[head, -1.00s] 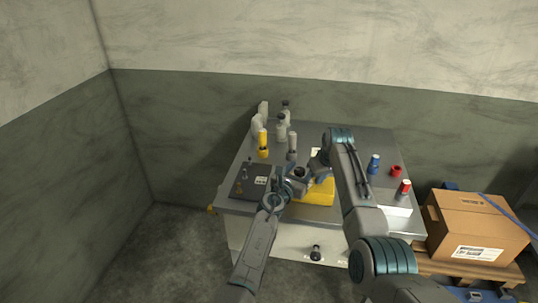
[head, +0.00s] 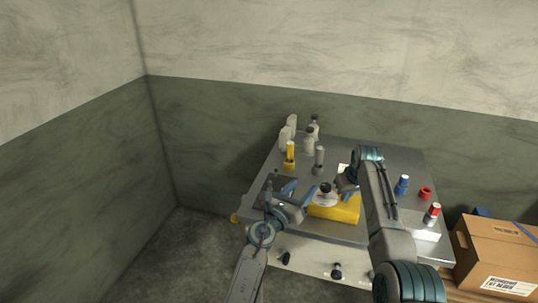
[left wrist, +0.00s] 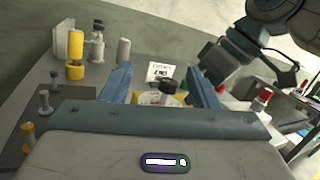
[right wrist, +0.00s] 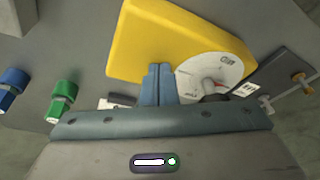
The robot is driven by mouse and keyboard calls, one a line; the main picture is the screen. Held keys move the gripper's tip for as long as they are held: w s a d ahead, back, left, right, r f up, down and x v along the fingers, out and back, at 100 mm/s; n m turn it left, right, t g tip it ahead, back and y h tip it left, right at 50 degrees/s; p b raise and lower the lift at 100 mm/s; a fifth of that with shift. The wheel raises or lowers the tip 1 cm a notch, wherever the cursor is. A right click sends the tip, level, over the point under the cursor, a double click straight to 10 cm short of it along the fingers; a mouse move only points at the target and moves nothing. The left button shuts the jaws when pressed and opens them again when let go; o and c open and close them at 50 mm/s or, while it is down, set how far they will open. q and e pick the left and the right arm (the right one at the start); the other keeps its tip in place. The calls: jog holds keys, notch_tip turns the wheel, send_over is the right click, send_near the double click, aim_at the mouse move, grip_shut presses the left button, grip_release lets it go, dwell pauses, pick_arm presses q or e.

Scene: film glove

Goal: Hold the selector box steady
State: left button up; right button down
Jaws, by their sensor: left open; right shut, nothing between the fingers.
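The selector box is a yellow box (head: 335,209) with a white dial face and a black knob (head: 326,187), on the grey table. It also shows in the right wrist view (right wrist: 160,40), with the dial (right wrist: 215,72) partly hidden. My left gripper (head: 297,191) is open and empty, left of the box. In the left wrist view the knob (left wrist: 168,86) appears between its spread fingers, beyond them. My right gripper (head: 345,187) is shut and empty by the box's far side. In the right wrist view its closed fingertips (right wrist: 158,70) overlap the yellow body; I cannot tell whether they touch.
A dark plate (left wrist: 60,104) with pegs lies left of the box. A yellow cylinder (head: 290,156), a grey cylinder (head: 319,160) and white bottles (head: 309,142) stand behind. A cardboard box (head: 495,255) stands beside the table.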

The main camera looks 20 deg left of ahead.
pick_arm(q)
jog(key=w+a+r+n+y, duration=0.3)
jog(key=a+n+y, duration=0.2)
jog(key=n, duration=0.6)
jog(key=w+a+r+n+y, duration=0.3)
jog(key=a+n+y, duration=0.3)
jog(key=n, duration=0.6)
jog(key=shift+w+a+g+y, duration=0.15)
jog(key=shift+a+g+y, duration=0.2)
jog(key=shift+y, duration=0.65)
jog(key=shift+r, duration=0.1)
